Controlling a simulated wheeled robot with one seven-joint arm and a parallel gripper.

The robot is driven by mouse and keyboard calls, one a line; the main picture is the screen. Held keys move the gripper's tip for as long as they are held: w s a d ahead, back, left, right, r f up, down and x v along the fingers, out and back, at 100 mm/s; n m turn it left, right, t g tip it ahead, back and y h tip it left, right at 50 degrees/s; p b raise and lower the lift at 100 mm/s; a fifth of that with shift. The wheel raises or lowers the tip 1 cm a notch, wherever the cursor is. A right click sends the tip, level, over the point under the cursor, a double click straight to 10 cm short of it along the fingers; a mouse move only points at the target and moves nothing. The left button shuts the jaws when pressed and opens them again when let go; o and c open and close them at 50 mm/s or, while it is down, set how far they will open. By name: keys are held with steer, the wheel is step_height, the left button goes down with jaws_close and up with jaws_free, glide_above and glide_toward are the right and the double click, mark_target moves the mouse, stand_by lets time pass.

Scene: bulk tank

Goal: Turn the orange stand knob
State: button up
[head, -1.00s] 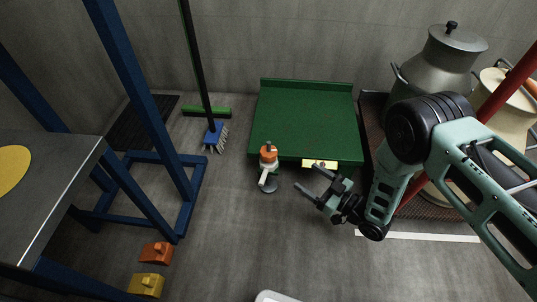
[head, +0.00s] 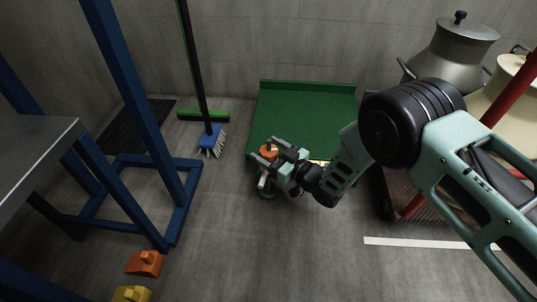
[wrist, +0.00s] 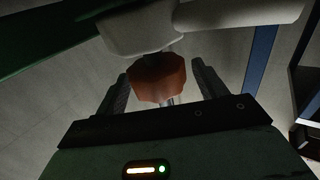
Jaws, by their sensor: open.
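The orange stand knob (head: 268,152) sits on top of a small white fitting on a stand (head: 264,183) in front of the green platform. In the wrist view the orange knob (wrist: 158,79) lies between the two fingers, below a white body (wrist: 140,28). My gripper (head: 275,150) is at the knob, its open fingers on either side of it. In the wrist view a narrow gap shows between the knob and each finger. Part of the stand is hidden behind my gripper in the head view.
The green platform (head: 305,112) stands behind the knob. A blue-headed brush (head: 211,138) and a blue frame (head: 185,205) are to the left. Orange (head: 144,263) and yellow (head: 131,294) blocks lie front left. A metal can (head: 452,58) stands at the right. The front middle floor is clear.

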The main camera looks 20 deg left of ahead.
steer(key=shift+w, duration=0.1)
steer(key=c, duration=1)
steer(key=shift+m+t+p, duration=0.3)
steer(key=shift+p, duration=0.05)
steer(key=m+t+h+p, duration=0.2)
steer(key=t, duration=0.1)
steer(key=shift+r, duration=0.1)
steer(key=m+t+h+p, duration=0.1)
steer(key=m+t+h, duration=0.3)
steer(key=shift+s+t+h+p, duration=0.2)
steer(key=shift+t+h+p, duration=0.1)
steer(key=shift+p, duration=0.05)
steer(key=m+h, duration=0.1)
steer(key=m+t+h, duration=0.1)
steer(key=h, duration=0.1)
steer(key=m+t+h, duration=0.1)
steer(key=shift+f+m+h, duration=0.3)
steer(key=shift+h, duration=0.1)
steer(key=shift+m+t+h+b, duration=0.5)
steer(key=shift+m+h+b, duration=1)
steer(key=shift+h, duration=1.1)
steer(key=shift+m, duration=0.3)
